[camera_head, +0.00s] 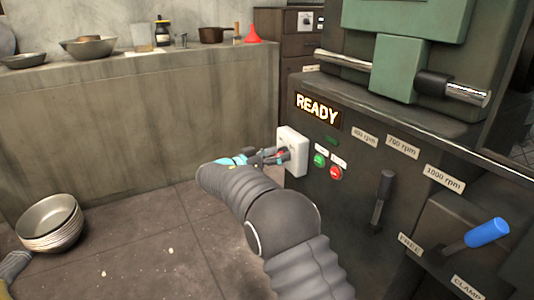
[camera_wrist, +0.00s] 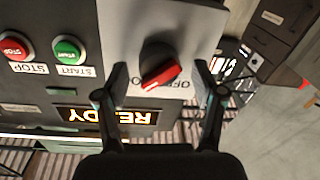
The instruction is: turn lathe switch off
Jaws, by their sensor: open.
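The lathe switch is a black rotary knob with a red bar (camera_wrist: 161,76) on a pale plate (camera_wrist: 205,30), seen upside down in the wrist view. The red bar lies aslant between an "OFF" label at its right and a partly hidden label at its left. My gripper (camera_wrist: 162,70) is open, with one finger on each side of the knob; I cannot tell whether they touch it. In the head view, my gripper (camera_head: 272,156) is at the pale switch box (camera_head: 293,140) on the lathe's front, and the knob is mostly hidden.
Green start (camera_head: 319,160) and red stop (camera_head: 335,173) buttons sit close right of the switch box. A lit "READY" display (camera_head: 317,109) is above. A dark lever (camera_head: 382,190) and a blue-handled lever (camera_head: 487,232) stand out farther right. Stacked bowls (camera_head: 50,222) lie at left.

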